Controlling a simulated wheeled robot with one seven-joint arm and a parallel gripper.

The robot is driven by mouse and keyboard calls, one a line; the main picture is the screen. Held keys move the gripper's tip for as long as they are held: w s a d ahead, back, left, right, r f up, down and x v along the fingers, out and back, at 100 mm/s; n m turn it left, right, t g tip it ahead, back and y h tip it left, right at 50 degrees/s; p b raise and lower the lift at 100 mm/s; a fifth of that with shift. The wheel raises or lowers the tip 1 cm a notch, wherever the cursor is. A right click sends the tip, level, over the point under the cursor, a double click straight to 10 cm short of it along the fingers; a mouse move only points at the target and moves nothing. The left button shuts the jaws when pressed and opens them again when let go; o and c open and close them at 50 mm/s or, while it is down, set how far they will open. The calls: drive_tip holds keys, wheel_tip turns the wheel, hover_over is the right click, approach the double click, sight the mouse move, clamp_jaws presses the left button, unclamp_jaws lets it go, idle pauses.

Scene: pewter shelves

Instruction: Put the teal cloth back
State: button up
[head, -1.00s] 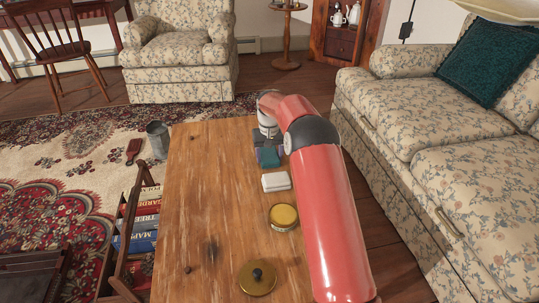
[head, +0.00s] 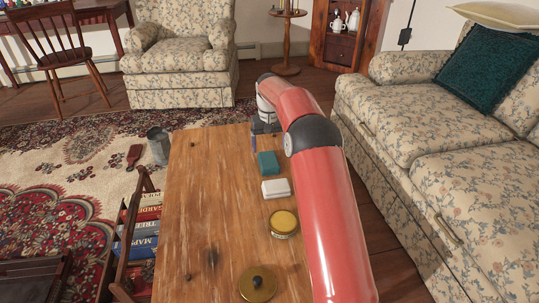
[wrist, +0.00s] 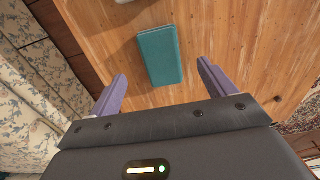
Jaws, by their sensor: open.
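The teal cloth (head: 268,162) is a flat folded rectangle lying on the wooden table (head: 205,200), near its far end. It also shows in the wrist view (wrist: 160,55), lying on the planks ahead of my fingers and apart from them. My gripper (wrist: 160,80) is open and empty, with its two purple fingers spread wide. In the head view my gripper (head: 264,138) is just beyond the cloth at the table's far edge, partly hidden by my arm.
On the table, a white block-like item (head: 276,188), a yellow-lidded tin (head: 284,222) and a brass lid with a knob (head: 257,284) line up nearer than the cloth. The table's left half is clear. A sofa (head: 430,125) stands to the right, a book rack (head: 140,235) to the left.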

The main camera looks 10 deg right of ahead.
drive_tip(key=s+r+t, duration=0.1)
drive_tip(key=s+r, duration=0.3)
drive_tip(key=r, duration=0.4)
drive_tip(key=s+r, duration=0.5)
drive_tip(key=r, duration=0.2)
drive_tip(key=s+r+t, duration=0.2)
drive_tip(key=s+r, duration=0.4)
drive_tip(key=s, duration=0.5)
drive_tip(key=s+f+t, duration=0.1)
drive_tip(key=s+f, duration=0.2)
drive_tip(key=s, duration=0.9)
drive_tip(key=s+f+t, duration=0.1)
drive_tip(key=s+f, duration=0.2)
drive_tip(key=s, duration=0.9)
drive_tip(key=shift+s+t, duration=0.25)
drive_tip(key=shift+t, duration=0.05)
drive_tip(key=shift+r+p, duration=0.15)
drive_tip(key=shift+p, duration=0.2)
drive_tip(key=shift+r+p, duration=0.85)
drive_tip(key=shift+r, duration=0.05)
